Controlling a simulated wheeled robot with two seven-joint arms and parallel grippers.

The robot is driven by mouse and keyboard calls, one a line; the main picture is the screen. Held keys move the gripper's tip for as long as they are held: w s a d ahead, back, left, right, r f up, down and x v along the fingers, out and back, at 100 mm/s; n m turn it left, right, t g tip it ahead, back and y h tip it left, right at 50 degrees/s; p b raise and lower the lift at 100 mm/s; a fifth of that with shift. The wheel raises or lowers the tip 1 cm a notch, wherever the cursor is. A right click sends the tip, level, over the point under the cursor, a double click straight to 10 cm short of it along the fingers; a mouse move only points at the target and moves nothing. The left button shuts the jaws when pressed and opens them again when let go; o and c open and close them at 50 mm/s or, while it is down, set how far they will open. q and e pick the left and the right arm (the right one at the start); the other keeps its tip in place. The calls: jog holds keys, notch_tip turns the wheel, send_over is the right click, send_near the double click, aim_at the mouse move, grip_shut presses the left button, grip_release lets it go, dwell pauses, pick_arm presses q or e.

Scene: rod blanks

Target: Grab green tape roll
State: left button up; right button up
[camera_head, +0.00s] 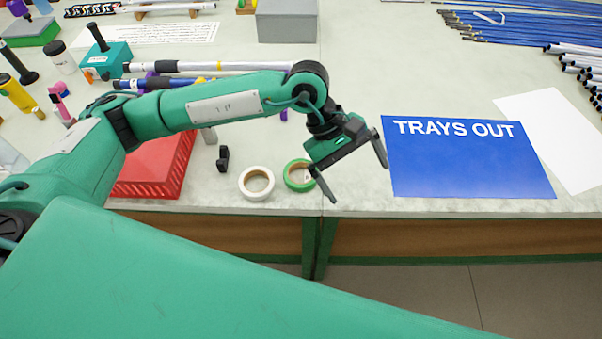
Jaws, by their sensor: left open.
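The green tape roll (292,183) lies flat on the workbench near its front edge, in the head view. Its right side is partly hidden behind a finger of my left gripper. My left gripper (357,182) is open and empty, with one finger just right of the tape roll and the other over the left edge of the blue sign. I cannot tell how high the fingers are above the bench. My right gripper is not in view.
A white tape roll (256,183) lies just left of the green one. A red basket (153,172) stands further left, and a small black part (223,158) lies between. The blue "TRAYS OUT" sign (460,165) lies flat on the right. Rods fill the far right.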

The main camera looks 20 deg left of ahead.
pick_arm(q)
jog(key=w+a+m+t+y, duration=0.1)
jog(key=w+a+y, duration=0.2)
jog(key=a, duration=0.3)
jog(key=w+a+t+y, duration=0.1)
jog(key=w+a+y, duration=0.25)
jog(key=a, duration=0.25)
jog(key=p, duration=0.2)
send_over(301, 179)
jog(key=shift+t, duration=0.3)
jog(key=f, duration=0.8)
jog(key=shift+w+f, duration=0.15)
jog(key=shift+w, duration=0.2)
jog(key=shift+f, duration=0.55)
jog(key=shift+s+f, duration=0.15)
jog(key=shift+f, duration=0.2)
jog(key=f, duration=0.1)
jog(key=f+p, duration=0.1)
jog(key=f, duration=0.1)
jog(key=shift+s+f+p, duration=0.25)
jog(key=shift+f+p, duration=0.05)
jog(key=shift+p, duration=0.1)
jog(key=shift+f, duration=0.45)
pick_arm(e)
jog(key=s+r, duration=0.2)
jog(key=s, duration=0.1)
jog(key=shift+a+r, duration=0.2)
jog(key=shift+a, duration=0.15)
